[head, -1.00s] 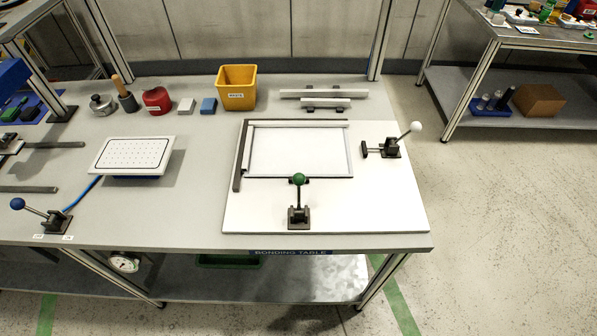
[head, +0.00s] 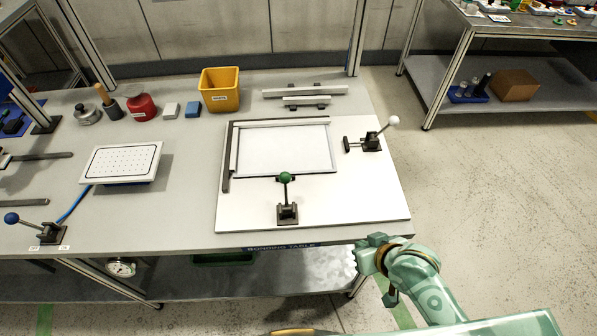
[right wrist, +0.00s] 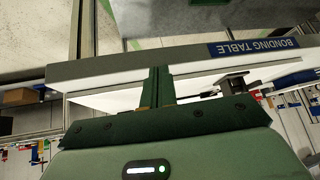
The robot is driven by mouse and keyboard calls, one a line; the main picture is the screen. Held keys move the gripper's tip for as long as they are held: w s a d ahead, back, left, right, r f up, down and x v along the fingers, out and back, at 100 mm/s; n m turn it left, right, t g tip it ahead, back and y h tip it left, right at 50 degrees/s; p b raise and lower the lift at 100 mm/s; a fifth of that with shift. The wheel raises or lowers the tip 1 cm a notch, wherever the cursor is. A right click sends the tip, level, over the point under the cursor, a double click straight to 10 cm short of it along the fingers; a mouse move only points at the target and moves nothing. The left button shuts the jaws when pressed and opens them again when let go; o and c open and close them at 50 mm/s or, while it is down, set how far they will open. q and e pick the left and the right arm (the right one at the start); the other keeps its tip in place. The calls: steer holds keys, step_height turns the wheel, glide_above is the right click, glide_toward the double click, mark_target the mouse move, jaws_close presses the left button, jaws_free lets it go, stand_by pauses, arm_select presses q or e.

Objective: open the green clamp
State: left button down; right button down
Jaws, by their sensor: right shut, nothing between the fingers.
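The green clamp (head: 288,212) stands near the front of the white board, and its lever rises to a green ball knob (head: 286,177) at the front edge of the framed panel. The lever looks upright. My right gripper (head: 368,252) is shut and empty, just off the table's front right edge, to the right of and nearer than the green clamp, not touching it. In the right wrist view its fingers (right wrist: 156,86) are together in front of the table edge. A dark clamp part (right wrist: 235,83) shows beyond them; I cannot tell which clamp. My left gripper is out of view.
The white board (head: 375,205) also carries a white-knobbed clamp (head: 371,142) at right and a framed panel (head: 285,150). A yellow bin (head: 220,92) and metal bars (head: 305,92) stand behind. A blue-knobbed clamp (head: 50,233) is far left. The board's front right is clear.

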mark_target(286, 191)
steer(key=w+a+r+m+y, duration=0.1)
steer(key=w+a+m, duration=0.1)
steer(key=w+a+r+m+y, duration=0.2)
steer(key=w+m, duration=0.1)
steer(key=w+a+r+m+y, duration=0.1)
steer(key=w+a+m+y, duration=0.1)
steer(key=shift+w+a+r+t, duration=0.1)
steer(key=shift+w+r+t, duration=0.1)
steer(key=shift+t, duration=0.1)
steer(key=w+r+m+t+y, duration=0.1)
steer(key=w+r+m+y, duration=0.1)
steer(key=w+r+m, duration=0.2)
steer(key=w+m, duration=0.2)
steer(key=m, duration=0.2)
steer(key=shift+d+r+m+p, duration=0.3)
steer(key=shift+m, duration=0.1)
steer(key=shift+w, duration=0.15)
steer(key=b+x, duration=0.3)
steer(key=x, duration=0.7)
steer(key=shift+w+a, duration=0.15)
steer(key=shift+a, duration=0.1)
steer(key=s+r+p, duration=0.1)
steer(key=s+a+r+p, duration=0.1)
steer(key=s+p, duration=0.1)
steer(key=shift+a+r+t+y, duration=0.1)
steer(key=shift+r+t+y, duration=0.1)
steer(key=shift+t+y, duration=0.1)
steer(key=shift+s+a, duration=0.15)
steer(key=shift+s, duration=0.05)
steer(key=shift+w, duration=0.1)
